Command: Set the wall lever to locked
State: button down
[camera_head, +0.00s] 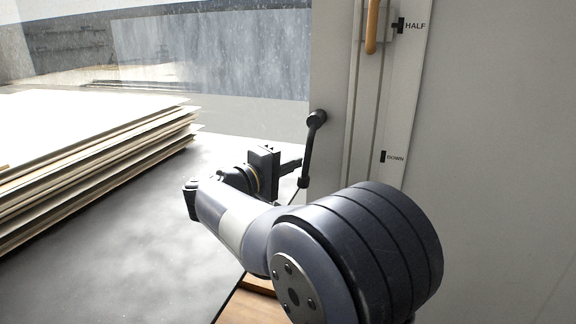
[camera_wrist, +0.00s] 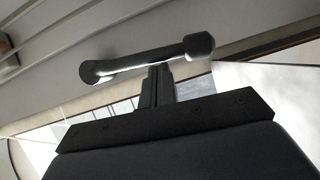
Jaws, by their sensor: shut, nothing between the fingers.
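The wall lever (camera_head: 311,152) is a black bar on the narrow light wall face left of the slotted panel. It hangs down from a round boss at its top, its lower end slightly to the left. My gripper (camera_head: 299,163) is shut and empty, with its tips close to the lever's lower half, on its left side. In the wrist view the lever (camera_wrist: 145,61) lies across the picture just beyond the shut fingers (camera_wrist: 158,72). I cannot tell whether they touch it. No locked mark is readable.
A slotted panel (camera_head: 376,110) with a wooden handle (camera_head: 372,27) and the marks HALF and DOWN is right of the lever. A stack of sheets (camera_head: 90,150) lies on the dark table (camera_head: 120,260) at left. The table is bare between stack and gripper.

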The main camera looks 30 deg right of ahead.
dwell(0.4)
jog(key=b+v, duration=0.1)
jog(key=v, duration=0.9)
jog(key=shift+a, duration=0.35)
jog(key=shift+s, duration=0.1)
jog(key=p+x, duration=0.1)
jog(key=x, duration=0.9)
jog(key=shift+d, duration=0.35)
jog(key=shift+a, duration=0.15)
